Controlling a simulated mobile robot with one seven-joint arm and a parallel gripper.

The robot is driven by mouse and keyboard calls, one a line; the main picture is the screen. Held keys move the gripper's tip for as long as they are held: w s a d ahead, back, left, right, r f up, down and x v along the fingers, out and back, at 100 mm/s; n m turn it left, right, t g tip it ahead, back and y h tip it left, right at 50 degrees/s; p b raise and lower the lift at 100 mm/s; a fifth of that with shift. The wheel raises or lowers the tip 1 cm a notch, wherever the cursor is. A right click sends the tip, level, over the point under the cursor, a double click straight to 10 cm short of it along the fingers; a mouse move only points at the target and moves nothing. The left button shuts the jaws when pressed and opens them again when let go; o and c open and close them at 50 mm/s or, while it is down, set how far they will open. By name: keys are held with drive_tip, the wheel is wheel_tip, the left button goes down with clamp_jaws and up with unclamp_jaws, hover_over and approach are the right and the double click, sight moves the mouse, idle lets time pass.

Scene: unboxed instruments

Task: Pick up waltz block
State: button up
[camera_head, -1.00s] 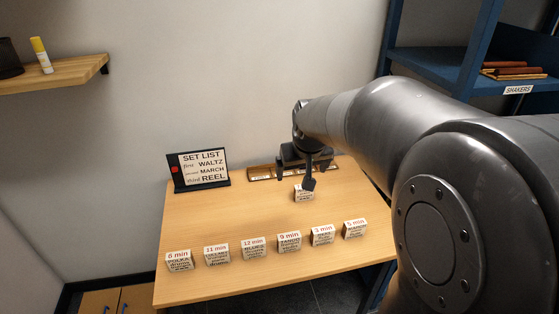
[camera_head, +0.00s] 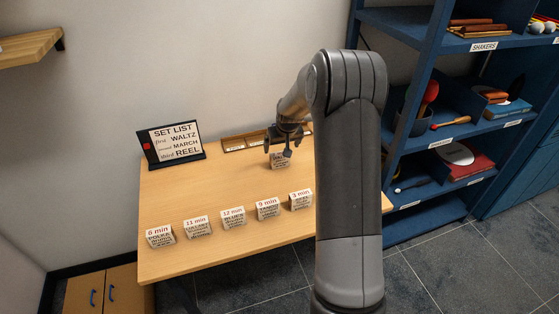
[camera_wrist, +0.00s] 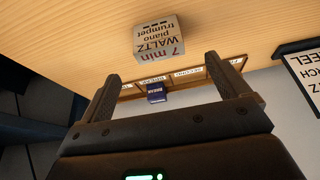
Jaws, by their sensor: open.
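The waltz block (camera_head: 279,162) is a small pale block with printed text, standing on the table toward the back, in front of the wooden rack. In the wrist view the waltz block (camera_wrist: 160,38) reads "7 min WALTZ piano trumpet", upside down. My gripper (camera_head: 281,146) is at the block's top in the head view and partly covers it. In the wrist view my gripper (camera_wrist: 162,70) is open and empty; the block shows beyond the fingertips, roughly centred between them, not gripped.
A wooden rack (camera_head: 234,146) with labelled slots stands at the back; a dark blue block (camera_wrist: 156,93) is in it. A set list sign (camera_head: 172,143) is at the back left. Several text blocks (camera_head: 233,218) line the front. Blue shelves (camera_head: 430,147) stand right. My arm hides the table's right part.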

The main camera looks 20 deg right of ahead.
sight(280, 154)
drive_tip(key=x, duration=1)
drive_tip(key=c, duration=1.1)
